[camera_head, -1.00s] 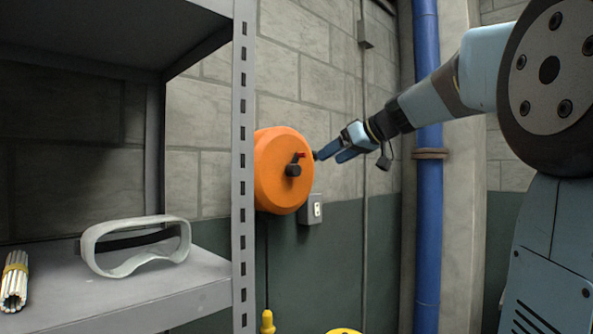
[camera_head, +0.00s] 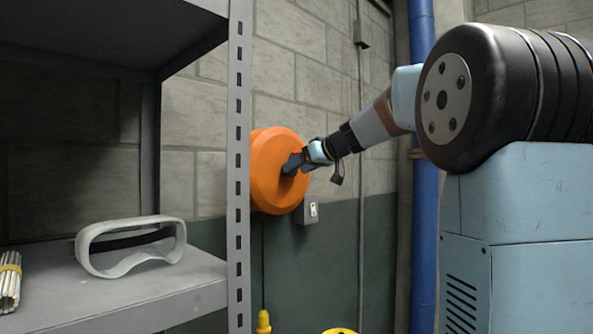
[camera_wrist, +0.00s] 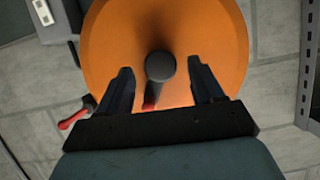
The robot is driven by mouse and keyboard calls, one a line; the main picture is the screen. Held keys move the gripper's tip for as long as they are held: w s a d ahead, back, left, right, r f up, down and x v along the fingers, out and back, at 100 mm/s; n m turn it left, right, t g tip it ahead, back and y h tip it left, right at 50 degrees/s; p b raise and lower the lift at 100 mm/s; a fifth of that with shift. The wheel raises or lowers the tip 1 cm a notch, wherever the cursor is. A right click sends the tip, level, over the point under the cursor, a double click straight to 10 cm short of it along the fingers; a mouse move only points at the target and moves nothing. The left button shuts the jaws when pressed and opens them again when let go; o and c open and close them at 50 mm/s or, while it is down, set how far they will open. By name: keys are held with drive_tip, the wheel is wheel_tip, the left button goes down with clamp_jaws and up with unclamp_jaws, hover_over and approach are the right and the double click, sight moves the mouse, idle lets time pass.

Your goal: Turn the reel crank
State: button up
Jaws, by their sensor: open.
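The orange reel (camera_head: 277,170) is mounted on the block wall, just right of the shelf post. In the wrist view its round face (camera_wrist: 205,45) fills the upper middle. The crank shows there as a dark round knob or hub (camera_wrist: 160,67) with a red part (camera_wrist: 150,97) below it. My gripper (camera_head: 287,168) is at the reel's face in the head view and hides the crank there. In the wrist view my gripper (camera_wrist: 163,82) is open, one finger on each side of the dark knob, with gaps visible on both sides.
A metal shelf (camera_head: 150,290) with clear goggles (camera_head: 130,248) and a bundle of white sticks (camera_head: 10,282) stands at left. Its upright post (camera_head: 238,170) is close to the reel. A grey outlet box (camera_head: 308,210) is below the reel. A blue pipe (camera_head: 424,240) runs vertically at right.

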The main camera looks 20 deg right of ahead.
drive_tip(key=shift+x, duration=0.9)
drive_tip(key=c, duration=1.1)
drive_tip(key=shift+o, duration=0.2)
